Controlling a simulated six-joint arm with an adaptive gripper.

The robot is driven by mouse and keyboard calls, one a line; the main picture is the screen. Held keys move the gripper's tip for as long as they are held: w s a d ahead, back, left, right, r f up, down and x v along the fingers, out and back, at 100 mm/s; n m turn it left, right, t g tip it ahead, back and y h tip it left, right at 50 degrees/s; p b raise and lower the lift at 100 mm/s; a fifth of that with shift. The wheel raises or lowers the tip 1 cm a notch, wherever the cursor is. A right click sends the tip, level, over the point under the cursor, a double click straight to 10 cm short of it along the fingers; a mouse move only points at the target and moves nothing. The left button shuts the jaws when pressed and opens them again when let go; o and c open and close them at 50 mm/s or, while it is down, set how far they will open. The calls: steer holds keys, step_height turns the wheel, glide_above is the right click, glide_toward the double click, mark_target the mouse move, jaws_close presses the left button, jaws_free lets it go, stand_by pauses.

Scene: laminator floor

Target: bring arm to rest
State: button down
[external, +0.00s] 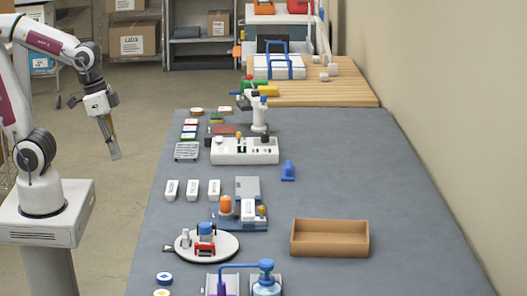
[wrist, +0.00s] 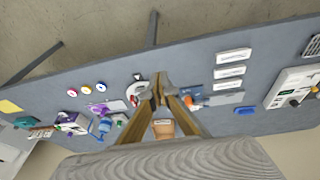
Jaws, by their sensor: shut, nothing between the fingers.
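My gripper (external: 115,153) hangs at the end of my arm over the floor, left of the grey table (external: 380,190) in the external view. It points down and is slightly tilted. In the wrist view my gripper (wrist: 158,78) shows its two fingers meeting at the tips, shut with nothing between them. It touches nothing that I can see. My arm is folded above its white pedestal.
The table holds a white device (external: 245,150), a round white plate (external: 207,246), an open brown box (external: 330,238), a small blue object (external: 288,171) and several white blocks. A wooden bench (external: 320,92) stands behind. Shelves with cartons (external: 133,40) stand at the back left. The floor around my gripper is clear.

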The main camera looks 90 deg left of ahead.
steer(key=s+a+r+t, duration=0.1)
steer(key=s+r, duration=0.1)
steer(key=s+a+r+t, duration=0.1)
steer(key=r, duration=0.1)
steer(key=shift+s+a+r+t+y, duration=0.1)
steer(key=shift+s+a+t+y, duration=0.05)
steer(key=shift+a+t+y, duration=0.2)
stand_by(3.0)
